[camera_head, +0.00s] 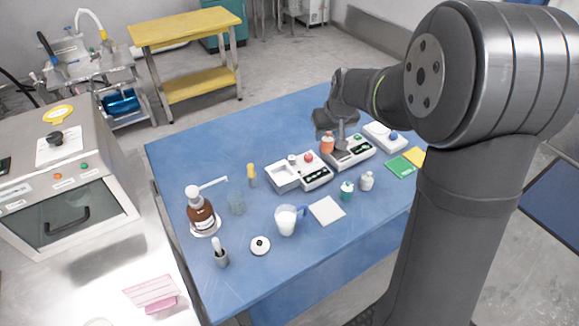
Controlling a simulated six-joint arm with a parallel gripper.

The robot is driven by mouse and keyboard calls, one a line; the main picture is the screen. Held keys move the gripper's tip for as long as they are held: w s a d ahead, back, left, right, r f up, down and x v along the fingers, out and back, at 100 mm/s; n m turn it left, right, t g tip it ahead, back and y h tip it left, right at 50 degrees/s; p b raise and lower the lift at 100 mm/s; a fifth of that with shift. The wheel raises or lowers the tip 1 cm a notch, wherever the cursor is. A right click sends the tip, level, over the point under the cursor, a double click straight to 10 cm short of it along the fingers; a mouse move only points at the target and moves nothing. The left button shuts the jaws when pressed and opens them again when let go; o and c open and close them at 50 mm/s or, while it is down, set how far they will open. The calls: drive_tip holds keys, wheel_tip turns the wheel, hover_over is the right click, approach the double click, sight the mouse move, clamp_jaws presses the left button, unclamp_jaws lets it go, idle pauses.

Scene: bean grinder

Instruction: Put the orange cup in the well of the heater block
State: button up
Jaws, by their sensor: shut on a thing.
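The orange cup (327,142) is small in this view and looks upright at the middle back of the blue table. My gripper (336,133) points down from the arm's end and is shut on the cup. The cup is above or at the left end of a grey-and-white bench device (352,154) with a dark front panel and a green knob. I cannot tell whether the cup touches it. A similar device with a red knob (315,174) stands just left and nearer. I cannot tell which is the heater block, and no well shows clearly.
An open white box (283,179) adjoins the red-knob device. A white device with a blue knob (384,136) stands right. The table's back left (205,150) is clear.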

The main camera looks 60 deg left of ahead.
drive_tip(key=s+d, duration=0.2)
drive_tip(key=s, duration=0.2)
hover_over(282, 177)
wheel_tip(282, 177, down, 7)
drive_tip(key=shift+f, duration=1.7)
drive_tip(key=shift+f, duration=0.15)
drive_tip(key=o, duration=1.1)
drive_tip(key=v, duration=1.2)
